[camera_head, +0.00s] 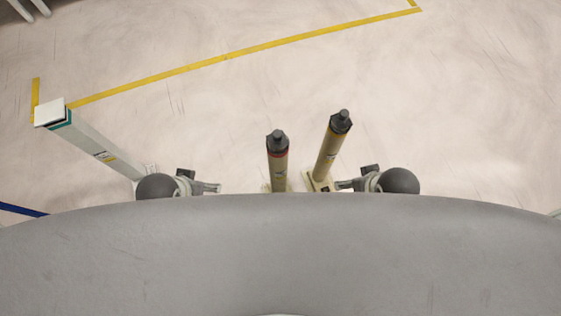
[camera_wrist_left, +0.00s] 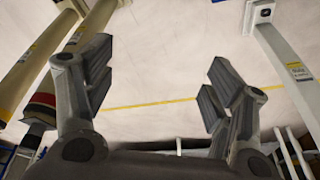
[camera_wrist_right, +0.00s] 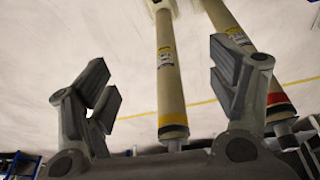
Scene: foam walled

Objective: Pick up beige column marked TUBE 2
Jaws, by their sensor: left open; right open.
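Two beige columns stand side by side. One has a red band below its dark cap (camera_head: 278,170); the other has a yellow band and leans rightward in the head view (camera_head: 328,158). Their labels are too small to read, so I cannot tell which is TUBE 2. My right gripper (camera_head: 345,184) is open beside the yellow-banded column's base. In the right wrist view that column (camera_wrist_right: 170,80) shows between the open fingers (camera_wrist_right: 163,82), apparently ungripped; the red-banded one (camera_wrist_right: 232,35) is to its right. My left gripper (camera_head: 212,187) is open and empty, left of the red-banded column (camera_wrist_left: 85,42).
A white post with a teal band (camera_head: 95,145) stands left of my left gripper, close to that arm. Yellow floor tape (camera_head: 225,57) runs behind the columns. The pale floor beyond the columns is clear. My grey body hides the near area.

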